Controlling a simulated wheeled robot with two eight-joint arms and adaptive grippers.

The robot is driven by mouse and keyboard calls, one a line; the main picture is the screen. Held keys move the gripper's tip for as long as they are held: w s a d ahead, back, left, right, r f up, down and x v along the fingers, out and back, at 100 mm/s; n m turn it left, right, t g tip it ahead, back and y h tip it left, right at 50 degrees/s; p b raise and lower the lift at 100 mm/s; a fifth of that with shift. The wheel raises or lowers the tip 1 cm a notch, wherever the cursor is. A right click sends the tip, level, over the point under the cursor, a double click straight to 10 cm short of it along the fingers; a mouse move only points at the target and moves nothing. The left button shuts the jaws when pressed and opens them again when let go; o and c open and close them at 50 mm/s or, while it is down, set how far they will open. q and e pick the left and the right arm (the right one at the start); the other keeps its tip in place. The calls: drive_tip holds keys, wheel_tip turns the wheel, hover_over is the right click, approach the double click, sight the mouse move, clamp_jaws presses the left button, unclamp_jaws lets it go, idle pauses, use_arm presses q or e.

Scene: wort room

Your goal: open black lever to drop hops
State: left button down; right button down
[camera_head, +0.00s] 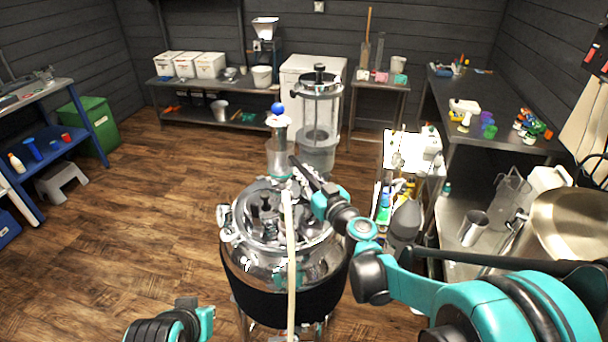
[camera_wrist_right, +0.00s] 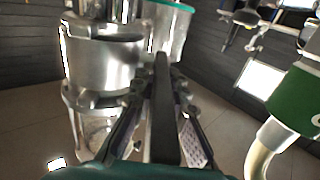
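A steel kettle (camera_head: 290,235) with a shiny domed lid and a dark lower band stands in the middle of the head view. A clear hop cylinder with a blue ball (camera_head: 278,108) on top rises from the lid. The black lever (camera_head: 303,172) slants beside the cylinder's base. In the right wrist view the black lever (camera_wrist_right: 163,115) runs lengthwise between the fingers of my right gripper (camera_wrist_right: 164,88), which close in on it from both sides near their tips. My left gripper (camera_head: 190,322) shows only partly at the bottom left; its fingers cannot be made out.
A pale upright pole (camera_head: 291,265) stands in front of the kettle. A steel workbench (camera_head: 465,215) with a jug and cup is close on the right. A low shelf (camera_head: 215,88) with white boxes stands at the back.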

sight(297, 161)
drive_tip(key=shift+r+g+p, duration=0.5)
drive_tip(key=shift+p, duration=0.6)
drive_tip(key=g+p, duration=0.1)
drive_tip(key=p, duration=0.1)
drive_tip(key=r+g+h+p, duration=0.1)
drive_tip(key=p, duration=0.2)
drive_tip(key=shift+w+r+g+h, duration=0.15)
drive_tip(key=shift+r+g+h, duration=0.15)
drive_tip(key=shift+w+a+r+g+h+p, duration=0.1)
drive_tip(key=shift+w+r+g+h+p, duration=0.2)
drive_tip(key=shift+g+p, duration=0.7)
drive_tip(key=shift+w+a+r+g+h+p, duration=0.1)
drive_tip(key=shift+r+g+h+p, duration=0.25)
drive_tip(key=shift+p, duration=1.1)
